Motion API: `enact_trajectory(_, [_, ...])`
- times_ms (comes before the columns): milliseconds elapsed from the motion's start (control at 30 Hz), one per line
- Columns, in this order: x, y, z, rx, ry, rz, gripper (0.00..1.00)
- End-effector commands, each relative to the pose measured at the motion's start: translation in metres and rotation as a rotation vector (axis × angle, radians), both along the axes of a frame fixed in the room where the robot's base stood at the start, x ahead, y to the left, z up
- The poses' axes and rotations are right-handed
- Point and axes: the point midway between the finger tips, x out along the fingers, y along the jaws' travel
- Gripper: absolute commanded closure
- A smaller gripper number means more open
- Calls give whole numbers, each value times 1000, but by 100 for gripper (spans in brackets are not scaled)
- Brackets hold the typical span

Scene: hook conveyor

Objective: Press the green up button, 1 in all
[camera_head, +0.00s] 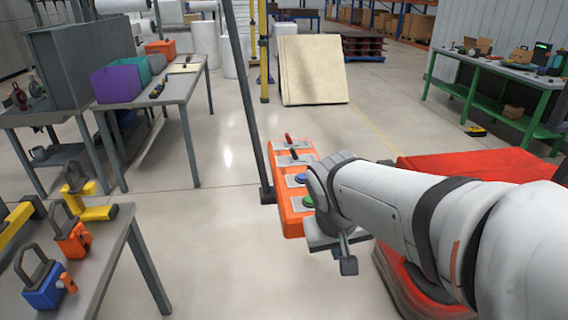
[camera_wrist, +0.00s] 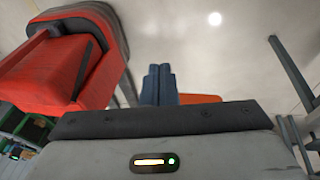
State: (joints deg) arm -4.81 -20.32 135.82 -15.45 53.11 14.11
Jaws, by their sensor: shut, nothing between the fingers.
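The orange control box (camera_head: 290,222) stands in the middle of the head view. Its top carries a green button (camera_head: 308,201) close to my wrist, a blue button (camera_head: 301,178) beyond it, and switches with red and dark handles farther back. My wrist covers part of the box's right side. My gripper (camera_wrist: 158,70) is shut and empty, its two dark fingers together in the wrist view. In the head view its dark end (camera_head: 348,265) hangs right of the box's near end. An orange edge of the box (camera_wrist: 205,98) shows behind the fingers. The green button is hidden in the wrist view.
A dark upright post (camera_head: 249,100) stands just left of the box. A green workbench (camera_head: 480,75) is at the right. Floor between is clear.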

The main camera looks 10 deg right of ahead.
Motion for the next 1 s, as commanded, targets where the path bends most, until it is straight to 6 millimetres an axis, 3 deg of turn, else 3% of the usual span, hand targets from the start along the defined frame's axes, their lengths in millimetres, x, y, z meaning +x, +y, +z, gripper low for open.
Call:
enact_trajectory(33, [24, 1, 28, -67, -18, 1, 100])
enact_trajectory(200, [96, 7, 85, -263, -149, -31, 100])
enact_trajectory(400, [145, 22, 122, -369, -286, -49, 100])
enact_trajectory(533, [154, 26, 128, -386, -317, -53, 100])
enact_trajectory(1000, [153, 26, 121, -386, -316, -53, 100])
